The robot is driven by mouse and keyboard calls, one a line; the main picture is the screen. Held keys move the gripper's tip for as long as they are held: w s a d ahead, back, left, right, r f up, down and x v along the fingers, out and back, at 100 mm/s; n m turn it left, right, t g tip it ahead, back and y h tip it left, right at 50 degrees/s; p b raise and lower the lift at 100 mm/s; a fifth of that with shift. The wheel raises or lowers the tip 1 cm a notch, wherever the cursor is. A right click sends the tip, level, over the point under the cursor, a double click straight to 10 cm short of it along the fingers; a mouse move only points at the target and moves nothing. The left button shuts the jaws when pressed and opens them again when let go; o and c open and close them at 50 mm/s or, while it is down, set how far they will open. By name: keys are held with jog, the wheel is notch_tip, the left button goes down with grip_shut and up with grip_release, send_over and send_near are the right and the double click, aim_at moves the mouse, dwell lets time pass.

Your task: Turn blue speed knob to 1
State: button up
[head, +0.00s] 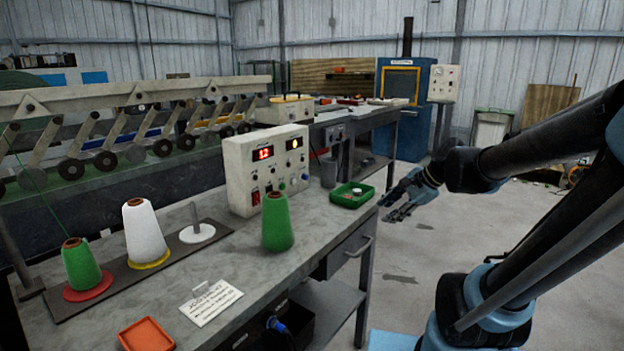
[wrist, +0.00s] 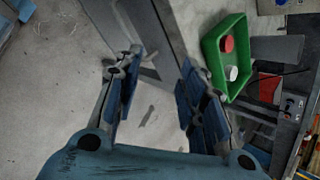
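A pale control box (head: 236,170) stands on the grey bench, its front panel carrying a red lit display (head: 263,154), a second yellow display and several small knobs and buttons. A small bluish knob (head: 293,181) seems to sit low on the panel; its pointer and scale are too small to read. My gripper (head: 396,205) is off the bench's right edge, to the right of the box and apart from it. In the wrist view my gripper (wrist: 160,92) has its two fingers spread with nothing between them. The knob cannot be made out in the wrist view.
A green tray (head: 368,200) with small red and white items lies at the bench's right edge, near my gripper. A green thread cone (head: 277,225) stands in front of the box. Floor to the right is open.

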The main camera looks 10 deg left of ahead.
jog(key=w+a+r+m+y, duration=0.6)
jog(key=w+a+r+m, duration=0.2)
jog(key=w+a+m, duration=0.4)
send_near(308, 177)
jog(key=shift+t, duration=0.4)
jog(key=x, duration=0.8)
jog(key=shift+s, duration=0.35)
jog(key=shift+c, duration=0.2)
grip_shut()
